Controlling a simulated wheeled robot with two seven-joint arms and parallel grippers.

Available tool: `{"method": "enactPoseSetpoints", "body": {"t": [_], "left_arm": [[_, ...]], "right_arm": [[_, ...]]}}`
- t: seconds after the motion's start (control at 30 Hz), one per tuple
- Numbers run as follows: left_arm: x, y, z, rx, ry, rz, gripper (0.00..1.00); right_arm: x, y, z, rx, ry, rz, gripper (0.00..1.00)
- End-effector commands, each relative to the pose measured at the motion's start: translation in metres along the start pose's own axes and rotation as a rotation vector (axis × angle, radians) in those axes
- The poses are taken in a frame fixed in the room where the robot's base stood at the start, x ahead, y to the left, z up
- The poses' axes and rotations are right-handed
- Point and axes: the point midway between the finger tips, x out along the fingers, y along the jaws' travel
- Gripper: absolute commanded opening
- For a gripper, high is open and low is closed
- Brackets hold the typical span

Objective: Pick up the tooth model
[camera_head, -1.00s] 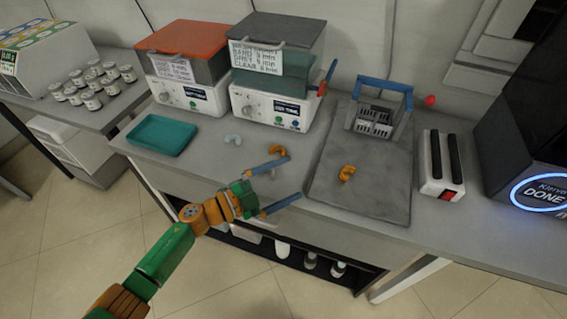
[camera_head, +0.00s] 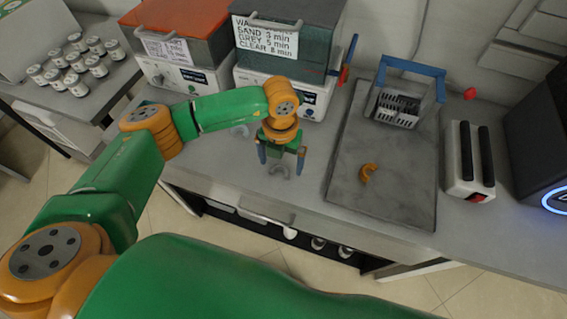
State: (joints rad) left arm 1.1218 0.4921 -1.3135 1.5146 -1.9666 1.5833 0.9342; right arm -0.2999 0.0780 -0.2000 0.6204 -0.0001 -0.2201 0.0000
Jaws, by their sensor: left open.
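A grey, curved tooth model (camera_head: 279,170) lies on the counter near its front edge. My left gripper (camera_head: 281,157) points down over it, open, with one blue finger to each side; I cannot tell how high above the counter the fingertips are. A pale tooth model (camera_head: 239,130) lies further back on the left, partly by my arm. An orange tooth model (camera_head: 368,172) lies on the grey slab to the right. A second orange one on the counter is no longer visible, likely behind my gripper. My right gripper is not in view.
Two machines with an orange lid (camera_head: 177,17) and a dark grey lid (camera_head: 290,10) stand behind. A blue-handled rack (camera_head: 410,66) stands at the slab's (camera_head: 400,190) back. A white device (camera_head: 467,182) with black strips is right of it. Several jars (camera_head: 75,65) stand left.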

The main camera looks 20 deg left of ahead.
Motion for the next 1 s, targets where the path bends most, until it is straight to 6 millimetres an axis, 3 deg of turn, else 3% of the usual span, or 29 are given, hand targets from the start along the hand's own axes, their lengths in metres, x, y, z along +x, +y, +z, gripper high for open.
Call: {"method": "enactPoseSetpoints", "body": {"t": [0.13,0.33,0.6,0.67,1.0], "left_arm": [[0.018,0.0,0.0,-0.001,0.001,-0.001,1.0],[0.019,0.0,0.001,-0.001,-0.001,-0.002,1.0],[0.019,0.0,0.001,-0.001,-0.001,-0.003,0.27],[0.019,0.0,0.001,-0.001,-0.001,-0.003,0.14],[0.008,-0.001,0.002,-0.002,-0.002,-0.006,0.14]], "right_arm": [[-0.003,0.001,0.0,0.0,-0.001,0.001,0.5],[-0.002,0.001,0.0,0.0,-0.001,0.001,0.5],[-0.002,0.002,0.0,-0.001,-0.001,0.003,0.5],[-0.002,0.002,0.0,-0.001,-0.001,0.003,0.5],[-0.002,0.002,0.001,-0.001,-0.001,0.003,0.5]]}}
